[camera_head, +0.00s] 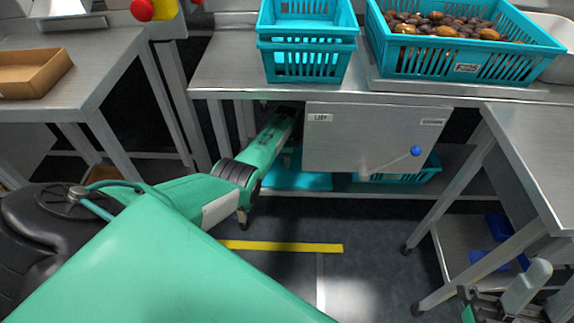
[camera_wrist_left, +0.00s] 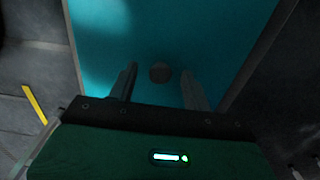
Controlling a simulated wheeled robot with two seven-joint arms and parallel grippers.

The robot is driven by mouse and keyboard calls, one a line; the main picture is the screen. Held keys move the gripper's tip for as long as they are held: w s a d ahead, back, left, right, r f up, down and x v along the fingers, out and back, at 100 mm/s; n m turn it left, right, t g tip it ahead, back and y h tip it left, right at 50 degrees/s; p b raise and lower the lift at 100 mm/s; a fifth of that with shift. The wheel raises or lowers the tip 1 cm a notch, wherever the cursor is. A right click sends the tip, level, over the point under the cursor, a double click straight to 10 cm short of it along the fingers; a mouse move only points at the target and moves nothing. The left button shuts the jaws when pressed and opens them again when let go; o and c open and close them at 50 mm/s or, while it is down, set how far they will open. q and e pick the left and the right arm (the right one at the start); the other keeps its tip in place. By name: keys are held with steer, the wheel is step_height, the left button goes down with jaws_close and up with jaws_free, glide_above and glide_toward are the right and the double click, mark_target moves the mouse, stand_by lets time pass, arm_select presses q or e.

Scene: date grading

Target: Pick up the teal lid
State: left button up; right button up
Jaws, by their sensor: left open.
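The teal lid (camera_head: 298,181) lies on the lower shelf under the back table, partly hidden by my left arm and a grey hanging panel. In the left wrist view the lid (camera_wrist_left: 190,35) is a broad flat teal surface with a small dark round knob (camera_wrist_left: 160,72). My left gripper (camera_wrist_left: 158,84) is open, its two fingers on either side of the knob in the picture. I cannot tell whether they touch the lid. In the head view the left fingertips are hidden under the tabletop. My right gripper (camera_head: 506,300) shows only partly at the bottom right.
A grey panel (camera_head: 350,133) with a blue-knobbed lever (camera_head: 415,151) hangs beside my left arm. Another teal crate (camera_head: 408,172) sits on the lower shelf. Teal crates (camera_head: 308,45), one with dates (camera_head: 455,70), stand on the tabletop above. Steel tables flank both sides.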

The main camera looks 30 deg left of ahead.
arm_select(q)
steer(key=shift+c, duration=0.4)
jaws_close()
